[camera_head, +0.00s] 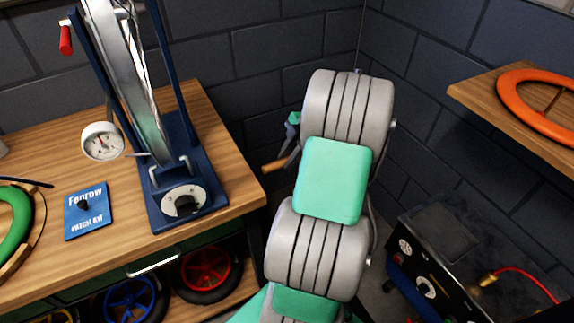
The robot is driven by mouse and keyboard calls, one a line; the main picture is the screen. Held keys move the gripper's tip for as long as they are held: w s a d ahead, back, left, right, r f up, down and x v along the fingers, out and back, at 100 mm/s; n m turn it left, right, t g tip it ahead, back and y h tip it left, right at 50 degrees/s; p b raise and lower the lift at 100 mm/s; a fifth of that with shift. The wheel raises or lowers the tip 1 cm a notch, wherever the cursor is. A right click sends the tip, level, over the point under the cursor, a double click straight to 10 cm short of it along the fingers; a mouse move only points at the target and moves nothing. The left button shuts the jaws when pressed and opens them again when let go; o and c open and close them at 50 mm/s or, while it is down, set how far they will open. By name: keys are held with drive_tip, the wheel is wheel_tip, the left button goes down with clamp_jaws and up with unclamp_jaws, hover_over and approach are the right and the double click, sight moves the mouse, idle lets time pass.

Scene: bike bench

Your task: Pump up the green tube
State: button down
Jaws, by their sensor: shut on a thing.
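The green tube (12,226) lies at the left edge of the wooden bench, partly cut off by the picture. My grey and green arm fills the middle and hides most of my gripper (292,157). Only a small dark part of it shows at the arm's left side. A wooden handle (274,165) sticks out to the left there, and my gripper is shut on it. The rest of what the handle belongs to is hidden behind my arm.
A blue wheel stand (188,166) with a wheel and a dial gauge (102,141) stand on the bench (232,178), near a blue patch kit (88,211). An orange tube (537,88) lies on the right shelf. A black machine (424,288) with a red hose (528,277) stands low right.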

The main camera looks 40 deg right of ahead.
wheel_tip(320, 180, up, 20)
drive_tip(key=p, duration=1.1)
drive_tip(key=shift+p, duration=0.35)
drive_tip(key=shift+s, duration=0.1)
drive_tip(key=c, duration=1.2)
unclamp_jaws()
drive_tip(key=shift+r, duration=0.15)
drive_tip(key=p+v, duration=0.2)
drive_tip(key=v, duration=0.5)
drive_tip(key=shift+s+r+p, duration=0.2)
drive_tip(key=shift+r+p, duration=0.1)
drive_tip(key=shift+p, duration=0.05)
drive_tip(key=shift+c, duration=0.2)
